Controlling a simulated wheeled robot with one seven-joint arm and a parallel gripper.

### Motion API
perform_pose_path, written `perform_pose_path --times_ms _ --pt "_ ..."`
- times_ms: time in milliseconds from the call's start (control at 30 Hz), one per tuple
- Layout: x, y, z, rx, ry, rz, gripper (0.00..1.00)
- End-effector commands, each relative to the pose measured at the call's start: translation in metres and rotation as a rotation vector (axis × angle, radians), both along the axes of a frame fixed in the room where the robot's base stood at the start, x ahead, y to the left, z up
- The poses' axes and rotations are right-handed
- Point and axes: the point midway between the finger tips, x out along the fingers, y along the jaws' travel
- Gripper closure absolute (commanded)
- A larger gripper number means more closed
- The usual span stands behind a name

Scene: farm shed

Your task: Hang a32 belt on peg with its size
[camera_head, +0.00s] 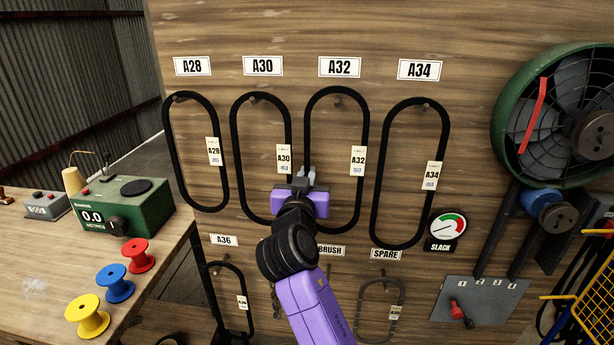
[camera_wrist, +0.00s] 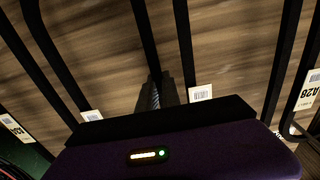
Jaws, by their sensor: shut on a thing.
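The A32 belt (camera_head: 366,125), a long black loop with a white A32 tag, is upright under the A32 sign (camera_head: 340,67). The A32 peg (camera_head: 338,99) shows inside the loop, a little below its top. I cannot tell whether the belt rests on it. My gripper (camera_head: 307,178) is shut on the belt's left strand, low on the loop. In the wrist view, my gripper (camera_wrist: 156,90) closes on this strand (camera_wrist: 145,35). My gripper hides part of the belt's lower left.
The A30 belt (camera_head: 233,150) hangs close on the left, its right strand beside my gripper. The A28 belt (camera_head: 170,150) and A34 belt (camera_head: 379,190) hang on their pegs. A green fan (camera_head: 505,110) is at right. A workbench (camera_head: 50,240) with spools is at left.

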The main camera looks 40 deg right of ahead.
Motion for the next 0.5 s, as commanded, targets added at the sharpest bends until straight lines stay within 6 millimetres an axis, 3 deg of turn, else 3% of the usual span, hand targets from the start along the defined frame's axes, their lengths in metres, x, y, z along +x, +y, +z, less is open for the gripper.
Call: perform_pose_path --times_ms 500 --pt "0.0 0.0 -0.012 -0.001 -0.001 0.0 1.0"
